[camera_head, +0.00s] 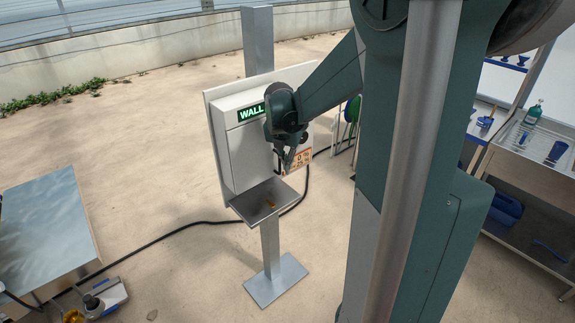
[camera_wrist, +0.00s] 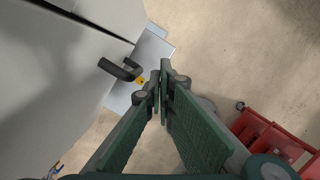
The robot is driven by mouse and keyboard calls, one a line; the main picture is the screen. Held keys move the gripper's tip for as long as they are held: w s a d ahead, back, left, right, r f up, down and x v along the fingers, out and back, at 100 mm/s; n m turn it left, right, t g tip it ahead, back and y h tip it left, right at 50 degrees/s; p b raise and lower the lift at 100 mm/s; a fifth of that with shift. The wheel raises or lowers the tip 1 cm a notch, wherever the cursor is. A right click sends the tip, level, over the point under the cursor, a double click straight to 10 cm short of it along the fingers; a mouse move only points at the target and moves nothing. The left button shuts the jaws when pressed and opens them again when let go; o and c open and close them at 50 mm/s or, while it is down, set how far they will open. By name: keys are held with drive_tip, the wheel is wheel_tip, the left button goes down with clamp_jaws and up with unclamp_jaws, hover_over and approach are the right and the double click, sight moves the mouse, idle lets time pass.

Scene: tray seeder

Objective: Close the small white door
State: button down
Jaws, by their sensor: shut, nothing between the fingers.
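A white box (camera_head: 228,160) with a green lit sign reading "WALL" (camera_head: 251,112) is mounted on a grey post. In the wrist view a white panel (camera_wrist: 50,80), seemingly the small door, has a dark handle (camera_wrist: 120,69) near its edge. A dark seam runs beside the panel; I cannot tell how far the door stands open. My gripper (camera_head: 288,170) is in front of the box, hiding part of its face. In the wrist view my gripper (camera_wrist: 164,75) is shut and empty, with its tips to the right of the handle and apparently apart from it.
A grey shelf (camera_head: 252,206) with a small yellow-orange item sits under the box. The post's base plate (camera_head: 275,281) and a black cable (camera_head: 180,230) lie on the floor. A table (camera_head: 50,225) stands at left, a workbench (camera_head: 540,165) at right. Red crates (camera_wrist: 272,138) show in the wrist view.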

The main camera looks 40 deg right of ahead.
drive_tip(key=shift+s, duration=0.15)
drive_tip(key=s+d+r, duration=0.1)
drive_tip(key=s+r, duration=0.5)
drive_tip(key=r, duration=0.3)
drive_tip(key=shift+d+r+p, duration=0.15)
drive_tip(key=shift+r+p, duration=0.25)
drive_tip(key=shift+p, duration=0.05)
idle(0.7)
drive_tip(key=s+a+f+m+t+b, duration=0.1)
drive_tip(key=s+a+m, duration=0.3)
drive_tip(key=a+m, duration=0.4)
drive_tip(key=s+a+f+m+t+y+b, duration=0.1)
drive_tip(key=s+a+m, duration=0.4)
drive_tip(key=a, duration=1)
drive_tip(key=s+a+f+m+t+y+b, duration=0.1)
drive_tip(key=s+a+f+m+t+b, duration=0.2)
drive_tip(key=a+m, duration=0.8)
drive_tip(key=shift+s+a+f+t, duration=0.4)
drive_tip(key=shift+s+a+f, duration=0.2)
drive_tip(key=shift+s+a, duration=0.25)
